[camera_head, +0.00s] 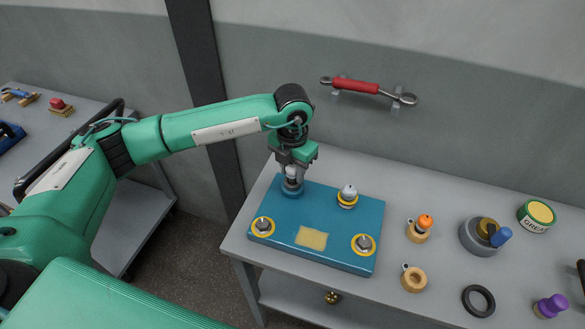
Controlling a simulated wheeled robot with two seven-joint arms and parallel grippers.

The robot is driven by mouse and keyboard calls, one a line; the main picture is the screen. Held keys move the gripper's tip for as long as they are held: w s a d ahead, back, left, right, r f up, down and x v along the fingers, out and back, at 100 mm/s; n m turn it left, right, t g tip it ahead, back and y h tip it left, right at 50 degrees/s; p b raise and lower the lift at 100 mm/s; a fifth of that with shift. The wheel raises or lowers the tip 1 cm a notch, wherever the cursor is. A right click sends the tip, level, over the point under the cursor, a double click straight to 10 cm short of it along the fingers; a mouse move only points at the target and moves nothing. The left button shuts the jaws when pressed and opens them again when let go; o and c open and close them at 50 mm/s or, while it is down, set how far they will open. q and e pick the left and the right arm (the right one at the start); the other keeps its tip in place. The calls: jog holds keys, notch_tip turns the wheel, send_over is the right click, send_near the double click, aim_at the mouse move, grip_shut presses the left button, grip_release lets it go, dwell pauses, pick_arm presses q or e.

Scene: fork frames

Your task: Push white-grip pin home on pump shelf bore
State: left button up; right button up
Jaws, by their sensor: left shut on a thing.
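My left gripper (291,183) points down over the back left corner of a blue plate (318,212) on the grey table. It is shut on a pale piece (291,171), which looks like the white-grip pin. The fingers hide most of it, and its lower end is at a round blue-grey seat (291,190) on the plate. How deep it sits I cannot tell. A white-grey knob (349,191) stands in a yellow ring at the plate's back right. Grey pins in yellow rings sit at the front left (262,226) and front right (364,244). My right gripper is not in view.
Right of the plate stand an orange-topped holder (418,230), a tan ring piece (414,279), a grey cup (477,238) with pegs, a black ring (479,300), a green tin (537,216) and a purple knob (550,306). A red-handled wrench (356,86) hangs on the wall behind.

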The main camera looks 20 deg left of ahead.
pick_arm(q)
jog(key=shift+f+b, duration=0.55)
jog(key=shift+f, duration=0.15)
jog(key=o, duration=1.9)
jog(key=shift+r, duration=0.1)
jog(key=shift+r+p, duration=1.45)
jog(key=shift+r, duration=2)
grip_shut()
